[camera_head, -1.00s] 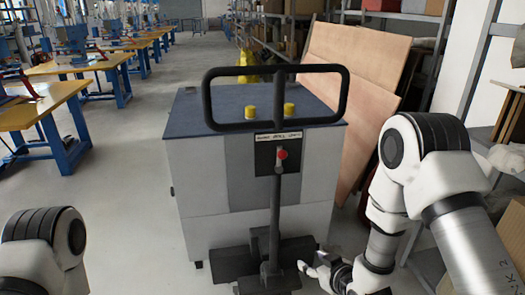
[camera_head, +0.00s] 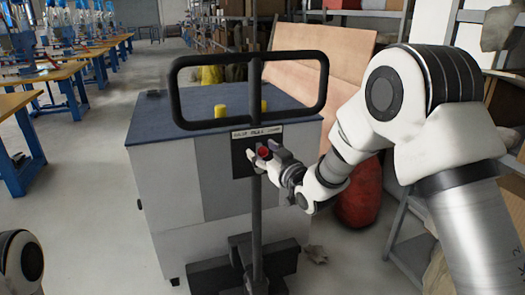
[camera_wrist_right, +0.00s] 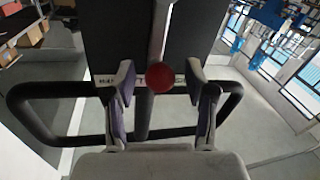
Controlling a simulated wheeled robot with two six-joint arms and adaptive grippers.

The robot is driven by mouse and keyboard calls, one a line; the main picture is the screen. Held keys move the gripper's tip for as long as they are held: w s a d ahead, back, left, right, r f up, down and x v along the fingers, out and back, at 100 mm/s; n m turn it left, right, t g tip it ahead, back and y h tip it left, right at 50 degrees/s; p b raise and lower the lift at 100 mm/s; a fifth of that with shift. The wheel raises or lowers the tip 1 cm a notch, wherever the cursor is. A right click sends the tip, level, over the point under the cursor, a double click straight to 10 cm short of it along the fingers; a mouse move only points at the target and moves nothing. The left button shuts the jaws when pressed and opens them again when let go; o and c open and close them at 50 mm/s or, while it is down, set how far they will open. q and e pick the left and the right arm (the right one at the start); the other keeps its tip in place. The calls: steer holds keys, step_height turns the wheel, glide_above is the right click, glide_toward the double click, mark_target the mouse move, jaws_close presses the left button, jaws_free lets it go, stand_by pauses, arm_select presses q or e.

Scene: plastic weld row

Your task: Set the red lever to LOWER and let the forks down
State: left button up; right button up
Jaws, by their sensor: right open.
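The red knob of the lever (camera_head: 264,153) sits in front of a dark plate under a small white label strip (camera_head: 257,133), whose words are too small to read surely. My right gripper (camera_head: 262,158) is at the knob. In the right wrist view the red knob (camera_wrist_right: 160,77) lies between the two open fingers, apart from both. The black loop handle (camera_head: 172,95) rises above on a dark post (camera_head: 257,215). The forks are hidden behind the truck's dark base (camera_head: 255,262). My left gripper is out of view.
A big grey cabinet with a dark top (camera_head: 160,115) stands behind the handle. Wooden boards (camera_head: 330,48), a red sack (camera_head: 358,200) and shelving (camera_head: 480,15) are at the right. Work tables (camera_head: 18,104) line the left, with clear floor between.

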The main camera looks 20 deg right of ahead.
steer(key=shift+w+a, duration=0.1)
steer(key=shift+w, duration=0.15)
jaws_close()
